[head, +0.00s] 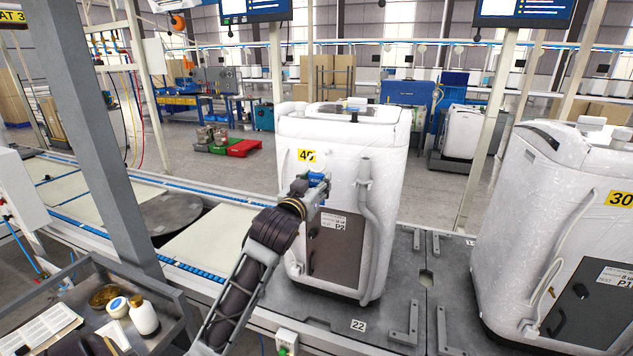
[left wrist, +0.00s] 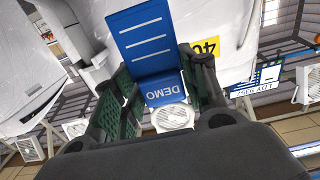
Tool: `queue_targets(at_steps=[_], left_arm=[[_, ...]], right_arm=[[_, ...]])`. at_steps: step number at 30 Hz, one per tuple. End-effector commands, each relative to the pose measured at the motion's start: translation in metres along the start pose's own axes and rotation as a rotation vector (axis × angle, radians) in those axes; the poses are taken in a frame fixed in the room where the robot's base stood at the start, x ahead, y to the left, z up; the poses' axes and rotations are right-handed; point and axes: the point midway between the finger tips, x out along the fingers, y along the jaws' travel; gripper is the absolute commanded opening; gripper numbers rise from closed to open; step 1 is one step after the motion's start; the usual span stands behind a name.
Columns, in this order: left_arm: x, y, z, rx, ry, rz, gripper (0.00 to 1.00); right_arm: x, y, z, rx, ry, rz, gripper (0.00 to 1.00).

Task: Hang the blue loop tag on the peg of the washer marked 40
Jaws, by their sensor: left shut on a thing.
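The white washer marked 40 (head: 335,135) stands on a grey platform, with its yellow 40 label (head: 306,156) on the upper front. My left gripper (head: 311,187) is in front of the washer, just below and right of that label. It is shut on the blue loop tag (head: 318,179). In the left wrist view the blue tag (left wrist: 149,42) reads DEMO and sits between the fingers (left wrist: 158,90), with the yellow 40 label (left wrist: 206,48) beyond it. I cannot make out the peg; the gripper and tag may hide it. My right gripper is not in view.
A grey hose (head: 366,215) runs down the washer's front, right of my gripper. A washer marked 30 (head: 545,215) stands at the right. A grey post (head: 98,130) and a tray (head: 165,294) with bottles are at the left. The platform between the washers is mostly clear.

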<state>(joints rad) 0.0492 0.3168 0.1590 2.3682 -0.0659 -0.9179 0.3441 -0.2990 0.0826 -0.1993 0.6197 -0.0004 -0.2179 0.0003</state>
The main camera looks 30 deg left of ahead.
Motion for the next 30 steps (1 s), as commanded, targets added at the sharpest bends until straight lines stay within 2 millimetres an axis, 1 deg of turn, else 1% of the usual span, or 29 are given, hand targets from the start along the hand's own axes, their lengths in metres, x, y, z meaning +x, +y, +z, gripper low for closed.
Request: queue_targets(at_steps=[14, 30], left_arm=[[0.002, 0.0, 0.0, 0.0, 0.0, 0.001, 0.24], [0.019, 0.001, 0.001, -0.001, 0.001, 0.001, 0.24]], right_arm=[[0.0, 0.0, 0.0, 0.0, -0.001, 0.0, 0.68], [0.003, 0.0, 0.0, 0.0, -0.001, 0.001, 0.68]])
